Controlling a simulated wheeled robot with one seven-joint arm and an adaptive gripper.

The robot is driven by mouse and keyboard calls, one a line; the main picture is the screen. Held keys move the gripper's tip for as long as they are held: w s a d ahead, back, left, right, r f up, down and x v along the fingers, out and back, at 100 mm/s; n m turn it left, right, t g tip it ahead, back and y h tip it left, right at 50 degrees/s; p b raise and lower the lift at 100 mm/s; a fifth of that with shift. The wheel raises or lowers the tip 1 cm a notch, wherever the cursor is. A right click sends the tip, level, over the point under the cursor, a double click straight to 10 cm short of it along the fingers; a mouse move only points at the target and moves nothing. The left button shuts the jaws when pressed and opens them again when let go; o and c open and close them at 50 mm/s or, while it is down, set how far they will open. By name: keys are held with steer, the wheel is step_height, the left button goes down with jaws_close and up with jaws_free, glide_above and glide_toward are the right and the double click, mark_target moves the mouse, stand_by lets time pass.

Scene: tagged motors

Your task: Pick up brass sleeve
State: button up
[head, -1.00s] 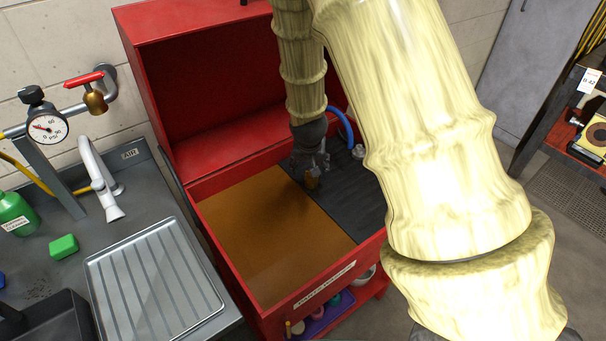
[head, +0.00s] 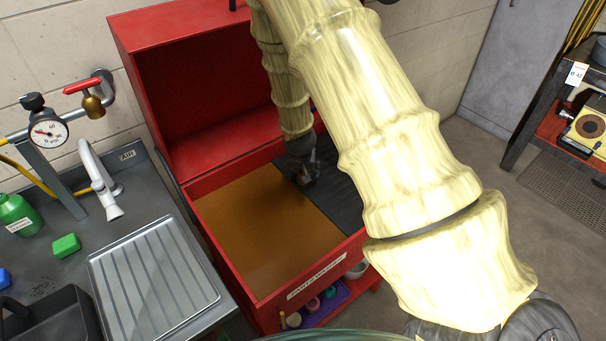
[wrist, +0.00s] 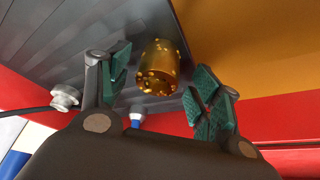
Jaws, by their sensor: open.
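The brass sleeve (wrist: 159,68) is a short golden cylinder with a speckled surface, seen in the wrist view. It shows between the two green-padded fingers of my gripper (wrist: 161,84), which are spread apart with visible gaps on both sides. The sleeve appears over the dark ribbed mat (wrist: 215,22). Whether it is clear of the mat I cannot tell. In the head view my gripper (head: 306,174) is low over the dark half of the red cabinet's worktop, and the sleeve is too small and dark there to make out.
A silver knobbed part (wrist: 65,96) and a blue-and-white item (wrist: 136,121) lie near my fingers. A grey sink counter (head: 75,258) adjoins at left.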

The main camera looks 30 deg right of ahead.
steer(key=shift+d+f, duration=0.25)
steer(key=shift+f, duration=0.15)
steer(key=shift+w+f, duration=0.1)
steer(key=shift+f, duration=0.25)
steer(key=shift+r, duration=0.1)
steer(key=c, duration=1.3)
